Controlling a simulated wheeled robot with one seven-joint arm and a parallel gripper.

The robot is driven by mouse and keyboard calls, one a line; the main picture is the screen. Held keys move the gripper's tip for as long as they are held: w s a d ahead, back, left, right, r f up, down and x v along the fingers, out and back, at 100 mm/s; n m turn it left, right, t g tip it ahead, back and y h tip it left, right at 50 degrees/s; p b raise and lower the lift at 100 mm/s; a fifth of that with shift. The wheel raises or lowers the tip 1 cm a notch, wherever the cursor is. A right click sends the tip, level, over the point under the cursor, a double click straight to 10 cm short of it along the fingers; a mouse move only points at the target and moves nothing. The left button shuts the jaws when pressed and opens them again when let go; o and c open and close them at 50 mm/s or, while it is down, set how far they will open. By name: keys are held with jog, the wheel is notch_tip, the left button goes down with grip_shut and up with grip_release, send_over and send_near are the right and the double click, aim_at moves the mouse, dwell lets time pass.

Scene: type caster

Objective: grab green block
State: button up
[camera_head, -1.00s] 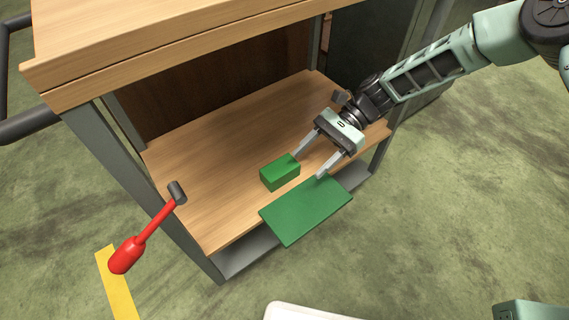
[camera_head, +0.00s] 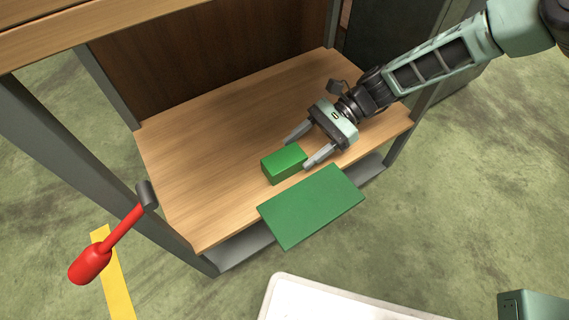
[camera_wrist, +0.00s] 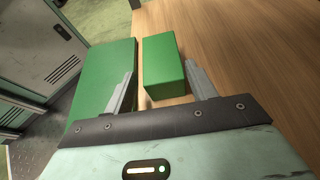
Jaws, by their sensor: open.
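The green block (camera_head: 284,163) sits on the wooden shelf (camera_head: 190,160), close to its front edge. In the wrist view the green block (camera_wrist: 163,68) lies ahead of my gripper, between the lines of the two fingers. My gripper (camera_head: 296,150) is open, with its fingertips at the right side of the block. In the wrist view my gripper (camera_wrist: 158,78) has one finger on each side of the block's near end. Whether a finger touches the block cannot be told.
A flat green panel (camera_head: 312,206) sticks out at the shelf's front edge, beside the block; it also shows in the wrist view (camera_wrist: 105,75). A red-handled tool (camera_head: 108,240) is at the left by the grey frame post. A wooden top (camera_head: 60,25) overhangs the shelf.

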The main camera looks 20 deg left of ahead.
aim_at(295, 152)
jog(key=b+x, duration=0.3)
jog(key=x, duration=0.1)
jog(key=shift+s+a+f, duration=0.1)
jog(key=shift+s+a, duration=0.1)
jog(key=shift+a, duration=0.15)
jog(key=shift+s+a, duration=0.15)
jog(key=c, duration=0.8)
